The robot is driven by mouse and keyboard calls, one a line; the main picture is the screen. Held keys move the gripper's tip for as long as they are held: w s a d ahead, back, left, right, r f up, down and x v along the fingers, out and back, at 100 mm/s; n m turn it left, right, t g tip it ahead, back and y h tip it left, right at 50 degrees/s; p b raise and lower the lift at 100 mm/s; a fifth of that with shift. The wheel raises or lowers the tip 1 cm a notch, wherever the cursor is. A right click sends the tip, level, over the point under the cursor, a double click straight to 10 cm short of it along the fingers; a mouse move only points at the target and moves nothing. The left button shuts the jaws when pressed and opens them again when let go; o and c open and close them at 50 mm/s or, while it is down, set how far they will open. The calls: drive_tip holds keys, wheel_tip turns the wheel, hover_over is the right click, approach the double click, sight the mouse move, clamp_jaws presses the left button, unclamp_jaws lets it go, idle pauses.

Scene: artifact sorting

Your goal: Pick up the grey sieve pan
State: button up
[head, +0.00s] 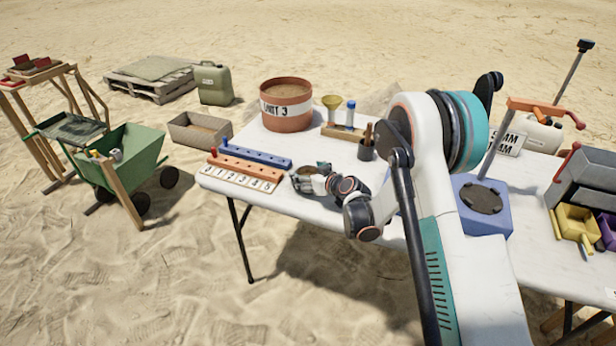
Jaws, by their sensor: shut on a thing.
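My gripper (318,178) is over the left part of the white table, shut on a small round grey pan, which looks like the grey sieve pan (301,184). The pan is just right of the orange peg rack. The fingers and wrist hide part of it. I cannot tell whether it rests on the table or is slightly raised.
An orange rack (245,171), a blue rack (256,156) and a numbered strip (238,180) lie left of the gripper. A large terracotta bucket (286,112) and a dark pen cup (366,150) stand behind. A blue stand (484,212) is at right.

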wheel_tip(320, 180, up, 19)
drive_tip(key=p, duration=0.6)
drive_tip(key=shift+r+p, duration=0.2)
drive_tip(key=shift+p, duration=0.1)
